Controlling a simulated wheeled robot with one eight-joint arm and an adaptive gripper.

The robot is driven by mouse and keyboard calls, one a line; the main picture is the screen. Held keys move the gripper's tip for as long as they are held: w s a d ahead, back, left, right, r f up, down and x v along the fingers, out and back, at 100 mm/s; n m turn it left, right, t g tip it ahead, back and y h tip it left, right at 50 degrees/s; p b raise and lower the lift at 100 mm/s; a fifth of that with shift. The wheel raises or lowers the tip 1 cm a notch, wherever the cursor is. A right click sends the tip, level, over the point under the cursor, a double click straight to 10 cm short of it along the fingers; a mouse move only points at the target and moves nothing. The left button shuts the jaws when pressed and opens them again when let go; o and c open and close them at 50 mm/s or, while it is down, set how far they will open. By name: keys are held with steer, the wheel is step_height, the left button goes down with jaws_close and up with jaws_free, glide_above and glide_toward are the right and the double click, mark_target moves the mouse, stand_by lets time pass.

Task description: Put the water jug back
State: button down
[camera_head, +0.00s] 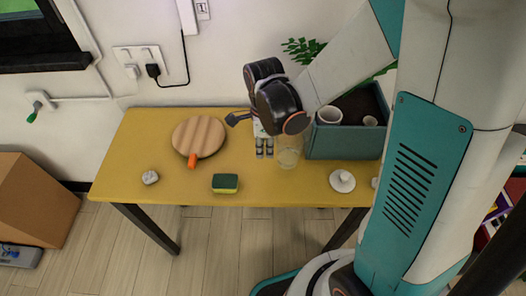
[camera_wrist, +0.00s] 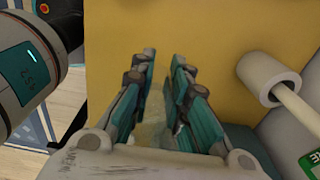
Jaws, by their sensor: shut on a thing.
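The clear, see-through water jug (camera_head: 289,156) stands out faintly over the wooden table, just left of the teal planter box. My gripper (camera_head: 264,152) points down right beside it, at its left, and is shut on it. Whether the jug's base touches the table cannot be told. In the wrist view my gripper (camera_wrist: 163,60) shows its two teal-padded fingers with a gap between them. A pale, translucent patch, likely the jug (camera_wrist: 151,132), shows low between the fingers; most of it is hidden.
The teal box (camera_head: 342,146) holds white cups.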

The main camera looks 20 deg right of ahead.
mark_target(265, 156)
steer(key=shift+f+b, duration=0.8)
steer(key=shift+f, duration=1.35)
steer(key=shift+f, duration=0.15)
steer(key=c, duration=1.5)
jaws_free()
steer(key=shift+c, duration=0.2)
